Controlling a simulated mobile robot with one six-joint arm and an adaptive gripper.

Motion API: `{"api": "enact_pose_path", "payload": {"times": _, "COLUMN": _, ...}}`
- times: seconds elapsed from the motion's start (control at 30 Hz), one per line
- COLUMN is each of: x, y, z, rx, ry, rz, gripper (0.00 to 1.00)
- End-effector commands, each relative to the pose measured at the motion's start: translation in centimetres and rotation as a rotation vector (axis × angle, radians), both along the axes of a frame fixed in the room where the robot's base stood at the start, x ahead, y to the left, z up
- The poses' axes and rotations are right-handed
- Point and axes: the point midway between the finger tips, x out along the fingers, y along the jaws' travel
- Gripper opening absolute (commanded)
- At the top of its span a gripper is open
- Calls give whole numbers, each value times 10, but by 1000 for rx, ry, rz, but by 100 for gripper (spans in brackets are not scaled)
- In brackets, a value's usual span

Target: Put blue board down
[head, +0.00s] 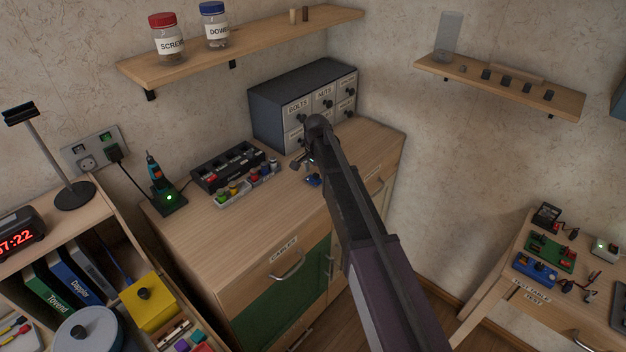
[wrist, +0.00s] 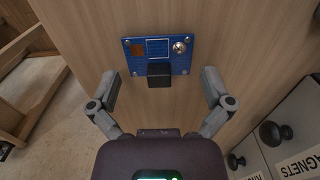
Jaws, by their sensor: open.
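The blue board (wrist: 157,47) lies on the wooden cabinet top in the wrist view. It carries a brown square, a silver round part and a black block at its near edge. In the head view only a small blue part of it (head: 313,180) shows beside my arm. My gripper (wrist: 159,75) is open, with one finger to each side of the board and clear space between. In the head view my gripper (head: 304,160) is over the cabinet top, partly hidden by my arm.
A grey drawer unit (head: 300,92) stands behind the board, its knobs close to my gripper at right in the wrist view. A black organiser (head: 234,167) and a tray of coloured parts (head: 246,184) are to the left. The front cabinet top is clear.

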Motion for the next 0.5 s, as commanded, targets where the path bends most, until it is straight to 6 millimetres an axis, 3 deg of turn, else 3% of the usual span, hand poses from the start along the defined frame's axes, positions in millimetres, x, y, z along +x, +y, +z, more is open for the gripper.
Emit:
{"api": "enact_pose_path", "payload": {"times": 0.17, "x": 0, "y": 0, "z": 0, "rx": 0, "ry": 0, "rz": 0, "gripper": 100}}
{"api": "enact_pose_path", "payload": {"times": 0.4, "x": 0, "y": 0, "z": 0, "rx": 0, "ry": 0, "rz": 0, "gripper": 32}}
{"api": "enact_pose_path", "payload": {"times": 0.5, "x": 0, "y": 0, "z": 0, "rx": 0, "ry": 0, "rz": 0, "gripper": 20}}
